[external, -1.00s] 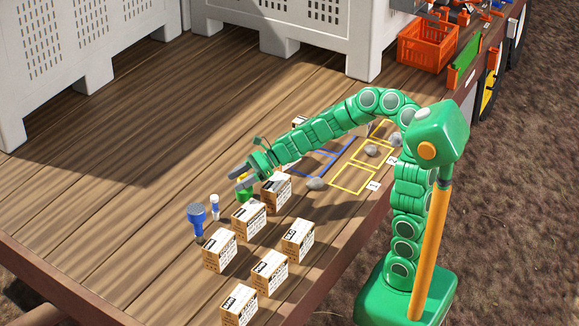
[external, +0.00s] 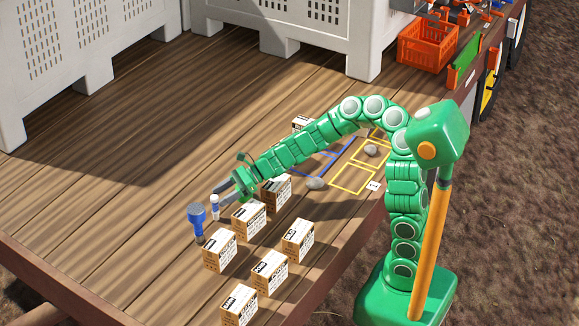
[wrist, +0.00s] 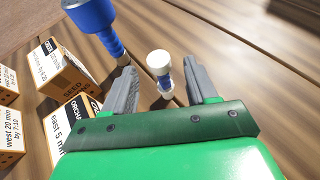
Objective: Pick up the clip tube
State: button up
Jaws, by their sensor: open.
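The clip tube appears to be the small upright white tube with a blue band (external: 215,207) on the wooden deck, just right of a larger blue tool (external: 196,219). In the wrist view the tube (wrist: 160,70) shows its white cap between my two grey fingers, with clear space on both sides. My gripper (external: 221,191) is open and empty, its fingers pointing at the tube. In the wrist view my gripper (wrist: 160,76) has the blue tool (wrist: 97,22) just outside its left finger. I cannot tell the fingertips' exact height over the tube.
Several labelled cardboard boxes (external: 220,250) stand in front and to the right of the tube; one box (wrist: 68,125) lies close to my left finger. Stones (external: 316,183) and yellow and blue outlines (external: 352,179) are farther right. The deck behind the tube is clear.

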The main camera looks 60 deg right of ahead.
aim_at(215, 197)
jog(key=shift+x, duration=2.9)
jog(key=c, duration=1)
jog(key=shift+c, duration=0.2)
jog(key=shift+r, duration=0.55)
jog(key=s+d+r, duration=0.4)
jog(key=s+r, duration=0.8)
jog(key=s, duration=0.1)
jog(key=shift+s+d, duration=0.2)
